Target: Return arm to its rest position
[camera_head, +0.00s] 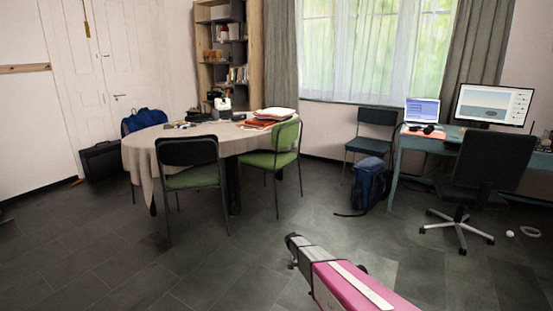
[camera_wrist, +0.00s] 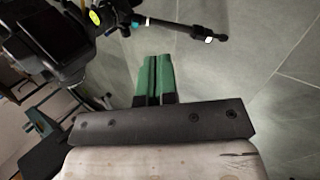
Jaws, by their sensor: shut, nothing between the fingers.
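My gripper (camera_wrist: 154,65) shows in the wrist view with its two green fingers side by side and shut, with nothing between them. Grey floor tiles lie beyond the fingertips. In the head view my pink and white arm (camera_head: 347,285) reaches in from the bottom edge, right of the middle, over open floor. The gripper itself cannot be made out in the head view. The arm is apart from the table and chairs there.
A round table (camera_head: 190,141) with a cloth stands left of centre, with green chairs (camera_head: 270,160) around it. A blue backpack (camera_head: 369,185) sits on the floor by a desk (camera_head: 447,146). A dark office chair (camera_head: 487,165) stands at right. Dark equipment (camera_wrist: 75,35) fills the wrist view's upper left.

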